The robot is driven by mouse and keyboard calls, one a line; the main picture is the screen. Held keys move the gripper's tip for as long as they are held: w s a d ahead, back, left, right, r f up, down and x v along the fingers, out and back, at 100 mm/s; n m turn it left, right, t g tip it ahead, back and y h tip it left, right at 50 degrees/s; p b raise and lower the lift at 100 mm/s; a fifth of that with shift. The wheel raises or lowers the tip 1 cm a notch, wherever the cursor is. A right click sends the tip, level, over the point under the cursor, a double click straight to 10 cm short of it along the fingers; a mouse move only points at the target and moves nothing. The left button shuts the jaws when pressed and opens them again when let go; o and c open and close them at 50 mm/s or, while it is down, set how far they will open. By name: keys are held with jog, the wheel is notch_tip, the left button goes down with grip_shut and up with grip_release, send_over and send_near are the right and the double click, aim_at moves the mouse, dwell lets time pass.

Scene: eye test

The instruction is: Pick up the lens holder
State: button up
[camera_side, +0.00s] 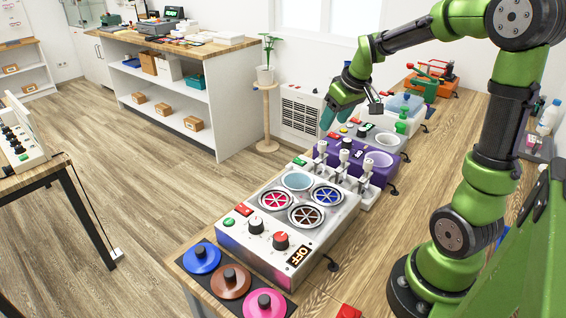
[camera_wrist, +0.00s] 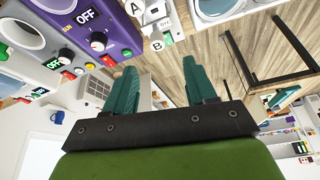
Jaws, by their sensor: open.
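I cannot tell for sure which thing is the lens holder. My gripper (camera_side: 330,114) has teal fingers and hangs above the bench near the purple device (camera_side: 360,158). In the wrist view my gripper (camera_wrist: 160,82) has its two fingers well apart with nothing between them. A white stand with several upright grey-and-white pieces (camera_side: 343,166) is in front of the purple device. Blue (camera_side: 201,260), brown (camera_side: 231,283) and pink (camera_side: 264,304) discs with knobs lie on a dark mat at the bench's near end.
A silver device (camera_side: 325,226) with round wells and an OFF display stands behind the discs. White devices (camera_side: 385,137) and an orange-red machine (camera_side: 430,82) stand farther along the bench. A plant on a stand (camera_side: 266,75) and shelves (camera_side: 180,90) are beyond. Bare bench (camera_side: 410,180) shows at right.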

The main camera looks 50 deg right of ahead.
aim_at(323, 143)
jog(key=x, duration=0.6)
jog(key=shift+f, duration=0.1)
jog(key=x, duration=0.5)
jog(key=shift+d, duration=0.25)
grip_shut()
